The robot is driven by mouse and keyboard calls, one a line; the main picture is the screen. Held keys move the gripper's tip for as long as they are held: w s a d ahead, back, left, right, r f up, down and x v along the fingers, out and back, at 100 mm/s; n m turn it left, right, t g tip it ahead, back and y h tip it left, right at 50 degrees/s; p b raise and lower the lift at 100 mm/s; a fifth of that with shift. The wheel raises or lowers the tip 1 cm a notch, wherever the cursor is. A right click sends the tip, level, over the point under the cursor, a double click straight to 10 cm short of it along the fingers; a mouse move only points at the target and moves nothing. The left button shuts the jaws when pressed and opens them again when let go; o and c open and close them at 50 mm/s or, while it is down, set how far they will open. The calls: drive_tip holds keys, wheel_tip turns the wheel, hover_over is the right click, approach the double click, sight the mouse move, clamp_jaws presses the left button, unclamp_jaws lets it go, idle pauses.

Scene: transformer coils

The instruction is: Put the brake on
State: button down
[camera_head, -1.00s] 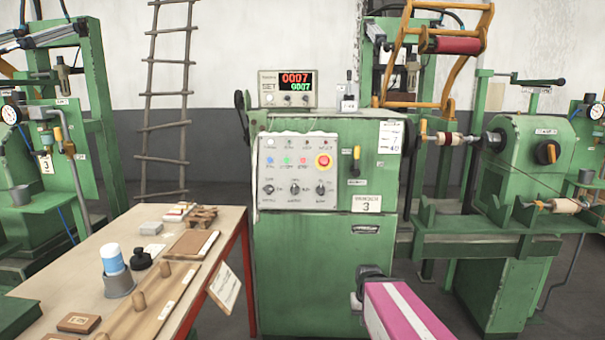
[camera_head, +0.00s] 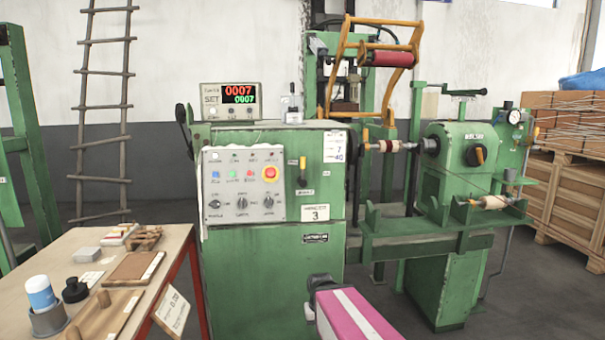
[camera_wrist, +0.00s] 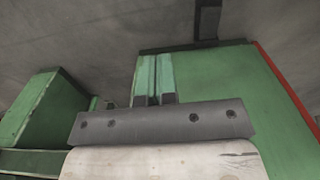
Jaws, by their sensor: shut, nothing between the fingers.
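The green winding machine (camera_head: 270,260) stands in the middle of the head view. A small lever with a yellow grip (camera_head: 302,172) sits on its front, right of the control panel, with the grip upward. A black lever (camera_head: 184,118) is on the cabinet's upper left side, and a small upright lever (camera_head: 291,100) stands on top. I cannot tell from the labels which is the brake. In the wrist view my gripper (camera_wrist: 155,97) is shut and empty, in front of green metal surfaces. None of the levers can be made out there.
A table (camera_head: 182,245) with a cup, wood blocks and a board stands at the left, close to the cabinet. The spindle and tailstock (camera_head: 445,150) extend to the right. An orange frame with a red roller (camera_head: 392,58) rises behind. Wooden crates (camera_head: 575,170) stand far right.

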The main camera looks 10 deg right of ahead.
drive_tip(key=w+a+r+n+t+h, duration=0.1)
drive_tip(key=w+r+n+t+h, duration=0.2)
drive_tip(key=w+r, duration=0.75)
drive_tip(key=w+a+r+n+t+h, duration=0.1)
drive_tip(key=w+r+n+t+h, duration=0.2)
drive_tip(key=w+r, duration=0.7)
drive_tip(key=a+r+n+t+h, duration=0.1)
drive_tip(key=a+r+t, duration=0.1)
drive_tip(key=r, duration=0.9)
drive_tip(key=w+a+r+n+t+h, duration=0.1)
drive_tip(key=a+r+t, duration=0.1)
drive_tip(key=r, duration=0.8)
drive_tip(key=w+a+r+n+t+h, duration=0.1)
drive_tip(key=a+r+t, duration=0.2)
drive_tip(key=r, duration=0.8)
drive_tip(key=shift+r+t+h, duration=0.3)
drive_tip(key=shift+r+t, duration=0.05)
drive_tip(key=shift+t, duration=0.05)
drive_tip(key=shift+w, duration=0.1)
hover_over(302, 170)
drive_tip(key=s+a, duration=0.1)
drive_tip(key=a, duration=0.2)
drive_tip(key=f, duration=0.1)
drive_tip(key=shift+d+f, duration=0.1)
drive_tip(key=shift+d, duration=0.05)
